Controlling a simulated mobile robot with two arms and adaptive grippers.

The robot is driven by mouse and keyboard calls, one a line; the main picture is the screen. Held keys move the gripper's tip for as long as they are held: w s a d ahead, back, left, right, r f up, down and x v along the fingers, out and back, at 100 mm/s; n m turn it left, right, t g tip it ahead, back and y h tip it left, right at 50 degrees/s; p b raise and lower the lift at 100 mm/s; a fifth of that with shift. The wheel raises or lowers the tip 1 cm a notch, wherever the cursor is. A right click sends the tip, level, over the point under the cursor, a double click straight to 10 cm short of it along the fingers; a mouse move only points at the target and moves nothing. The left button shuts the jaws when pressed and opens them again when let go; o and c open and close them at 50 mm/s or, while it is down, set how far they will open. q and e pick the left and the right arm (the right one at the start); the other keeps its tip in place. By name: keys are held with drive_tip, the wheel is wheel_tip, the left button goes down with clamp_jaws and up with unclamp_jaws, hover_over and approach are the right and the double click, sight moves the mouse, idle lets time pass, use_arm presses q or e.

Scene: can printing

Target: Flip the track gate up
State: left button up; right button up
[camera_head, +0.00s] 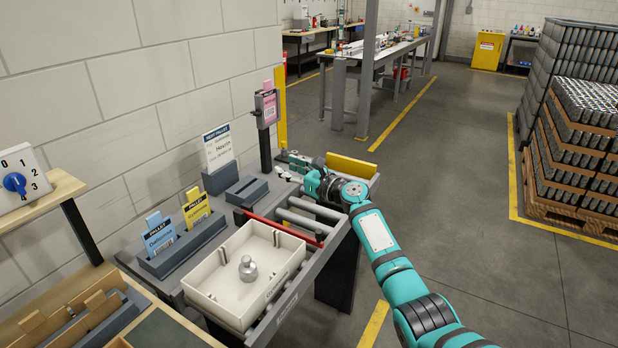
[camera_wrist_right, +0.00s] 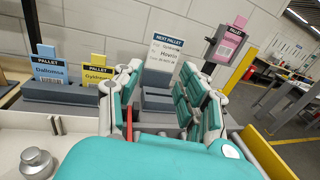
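A red bar (camera_head: 284,229), which looks like the track gate, lies low across the roller track in the head view, just beyond the white tray. In the right wrist view a small part of the red bar (camera_wrist_right: 129,122) shows beside the left finger; the rest is hidden by my gripper. My right gripper (camera_head: 290,166) reaches in over the far part of the track, beyond the red bar. In the right wrist view its two fingers (camera_wrist_right: 163,98) stand apart with nothing held between them. My left gripper is not in view.
The white tray (camera_head: 208,294) holds a metal weight (camera_head: 248,268). Card holders (camera_head: 180,250) and a sign (camera_head: 218,150) stand along the wall side. A post with a pink card (camera_head: 267,108) and a yellow block (camera_head: 351,166) are near the track's far end.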

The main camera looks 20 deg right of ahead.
drive_tip(key=v, duration=0.9)
